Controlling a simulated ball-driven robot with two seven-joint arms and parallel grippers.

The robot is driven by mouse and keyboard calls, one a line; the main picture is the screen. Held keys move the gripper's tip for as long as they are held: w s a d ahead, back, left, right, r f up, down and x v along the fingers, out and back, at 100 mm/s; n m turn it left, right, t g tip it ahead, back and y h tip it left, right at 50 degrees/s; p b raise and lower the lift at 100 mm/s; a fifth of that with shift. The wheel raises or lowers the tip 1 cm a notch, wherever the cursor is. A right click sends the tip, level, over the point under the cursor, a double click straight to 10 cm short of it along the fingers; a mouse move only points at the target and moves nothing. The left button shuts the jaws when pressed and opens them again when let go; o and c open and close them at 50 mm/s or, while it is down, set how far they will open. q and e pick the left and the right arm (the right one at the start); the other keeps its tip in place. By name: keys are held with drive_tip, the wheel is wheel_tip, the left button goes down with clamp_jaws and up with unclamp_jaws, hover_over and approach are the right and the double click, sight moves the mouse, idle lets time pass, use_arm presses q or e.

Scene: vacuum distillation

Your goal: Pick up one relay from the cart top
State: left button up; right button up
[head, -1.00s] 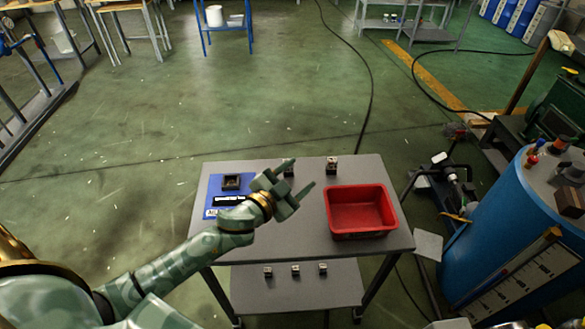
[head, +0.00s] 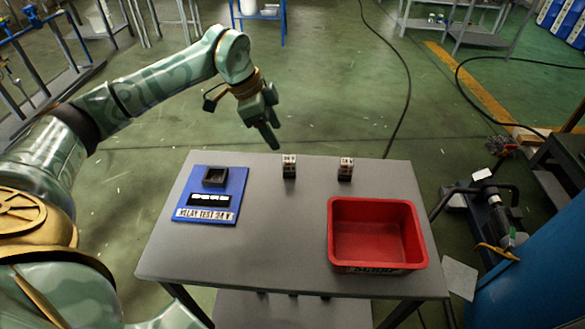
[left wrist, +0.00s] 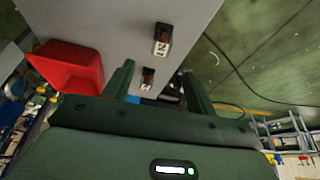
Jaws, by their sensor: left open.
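Two small relays stand upright on the grey cart top (head: 270,235), near its far edge: the left relay (head: 289,167) and the right relay (head: 345,169). My left gripper (head: 268,132) is raised at the cart's far edge, just above and left of the left relay in the picture, touching neither relay. In the left wrist view its two fingers (left wrist: 157,72) are spread and empty. One relay (left wrist: 147,77) appears between the fingers there, and another relay (left wrist: 162,39) appears above it. My right gripper is not in view.
A red bin (head: 329,250) stands at the cart's right. A blue relay test board (head: 228,188) with a dark socket (head: 214,177) lies at the left. The cart's middle is clear. Lower-shelf items are mostly hidden. A blue drum (head: 545,270) stands at right.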

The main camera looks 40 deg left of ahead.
sight(288, 158)
use_arm(q)
drive_tip(key=b+x, duration=0.1)
drive_tip(key=x, duration=0.4)
drive_tip(key=shift+w+d+f, duration=0.1)
drive_tip(key=shift+w+f, duration=0.05)
drive_tip(key=shift+f, duration=0.25)
drive_tip(key=b+x, duration=0.2)
drive_tip(key=x, duration=0.1)
drive_tip(key=b+x, duration=0.1)
drive_tip(key=x, duration=0.1)
drive_tip(key=shift+a+f, duration=0.25)
drive_tip(key=shift+r, duration=0.15)
drive_tip(key=c, duration=1.1)
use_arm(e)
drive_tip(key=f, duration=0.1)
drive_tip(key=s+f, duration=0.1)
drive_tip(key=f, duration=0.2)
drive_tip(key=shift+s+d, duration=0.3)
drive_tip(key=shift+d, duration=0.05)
